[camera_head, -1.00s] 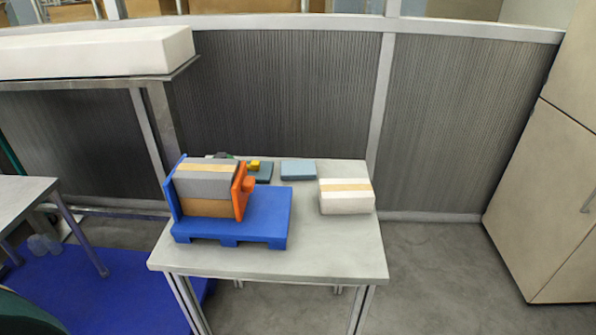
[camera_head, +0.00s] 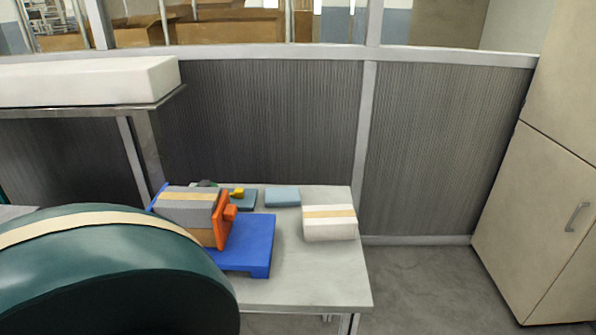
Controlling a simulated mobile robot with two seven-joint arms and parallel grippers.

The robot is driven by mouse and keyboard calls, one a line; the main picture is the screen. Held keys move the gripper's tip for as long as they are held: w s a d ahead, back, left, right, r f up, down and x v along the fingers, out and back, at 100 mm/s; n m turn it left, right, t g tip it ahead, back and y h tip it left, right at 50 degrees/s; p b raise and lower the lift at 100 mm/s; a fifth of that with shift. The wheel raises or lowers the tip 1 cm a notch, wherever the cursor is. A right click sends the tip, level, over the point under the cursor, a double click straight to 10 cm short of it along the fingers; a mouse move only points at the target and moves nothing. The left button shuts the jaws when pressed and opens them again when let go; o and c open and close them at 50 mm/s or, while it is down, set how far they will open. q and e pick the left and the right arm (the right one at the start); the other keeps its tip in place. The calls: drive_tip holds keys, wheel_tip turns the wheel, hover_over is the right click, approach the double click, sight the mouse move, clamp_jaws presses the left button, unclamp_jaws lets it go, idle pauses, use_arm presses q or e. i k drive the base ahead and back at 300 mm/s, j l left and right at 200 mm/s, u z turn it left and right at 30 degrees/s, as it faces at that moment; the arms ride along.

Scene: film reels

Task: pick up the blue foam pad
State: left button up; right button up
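The blue foam pad (camera_head: 282,196) appears to be the flat, light grey-blue block lying near the back edge of the grey table (camera_head: 313,279). It lies flat, with nothing on top of it. A small teal piece with a yellow part on it (camera_head: 238,194) is just to its left. A white block with a tan band (camera_head: 329,222) stands in front of it to the right. Neither of my grippers is in view.
A blue pallet-like stand (camera_head: 248,247) with an orange bracket (camera_head: 219,222) and grey block (camera_head: 187,206) takes the table's left. A large dark green rounded form with a tan band (camera_head: 110,275) covers the lower left, very close. The table's front right is bare.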

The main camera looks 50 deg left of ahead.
sight(288, 196)
drive_tip(key=i+z, duration=0.2)
drive_tip(key=i, duration=1.15)
drive_tip(key=i+u, duration=0.15)
drive_tip(key=i, duration=0.3)
drive_tip(key=i+l+u, duration=0.15)
drive_tip(key=i, duration=0.3)
drive_tip(key=i+l+u, duration=0.2)
drive_tip(key=i, duration=0.2)
drive_tip(key=j, duration=0.1)
